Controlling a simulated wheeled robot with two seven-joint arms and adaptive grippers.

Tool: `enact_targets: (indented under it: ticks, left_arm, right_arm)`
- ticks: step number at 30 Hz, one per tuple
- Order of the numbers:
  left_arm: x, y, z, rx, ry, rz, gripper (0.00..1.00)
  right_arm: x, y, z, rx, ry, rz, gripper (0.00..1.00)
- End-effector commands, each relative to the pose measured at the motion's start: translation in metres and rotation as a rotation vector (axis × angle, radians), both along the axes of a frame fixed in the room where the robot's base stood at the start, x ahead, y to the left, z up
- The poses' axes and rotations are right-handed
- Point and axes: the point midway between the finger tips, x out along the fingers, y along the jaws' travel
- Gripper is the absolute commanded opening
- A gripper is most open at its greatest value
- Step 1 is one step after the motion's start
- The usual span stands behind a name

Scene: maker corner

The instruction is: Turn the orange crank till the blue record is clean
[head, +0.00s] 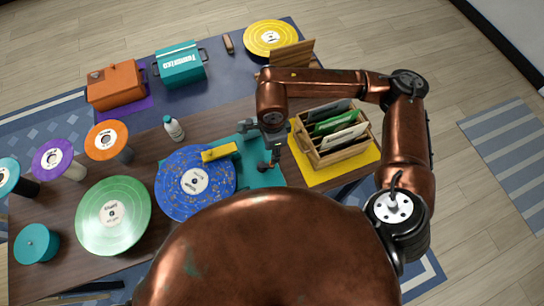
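The blue record (182,198) lies flat on a teal cleaning machine (262,178); pale specks show across its face, and it has a white label. A yellow bar (220,152) reaches over its upper right edge. My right gripper (274,153) points down at the machine's right side, close to a small dark and orange-brown part (266,166) that may be the crank. The gripper and wrist cover much of this part. I cannot tell whether the fingers touch it or how far they are closed. My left gripper is not in view.
A wooden crate of record sleeves (338,152) stands on a yellow mat right of the machine. A white bottle (173,128) stands behind the blue record. A green record (113,215) lies to the left. Orange (116,82) and teal (180,66) boxes stand at the back.

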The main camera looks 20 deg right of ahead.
Motion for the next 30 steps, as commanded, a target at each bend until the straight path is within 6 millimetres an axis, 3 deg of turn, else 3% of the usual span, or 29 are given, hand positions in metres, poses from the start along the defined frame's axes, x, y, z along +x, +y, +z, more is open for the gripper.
enact_targets:
  ticks: [3,8,30]
  left_arm:
    - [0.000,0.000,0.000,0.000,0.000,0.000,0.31]
    - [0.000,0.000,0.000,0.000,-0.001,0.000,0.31]
    - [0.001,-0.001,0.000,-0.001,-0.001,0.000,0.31]
  right_arm:
    - [0.001,0.000,0.016,0.001,-0.002,0.000,0.31]
    - [0.000,0.000,0.025,0.000,0.000,0.000,0.31]
    - [0.000,0.000,0.026,0.000,0.001,0.000,0.31]
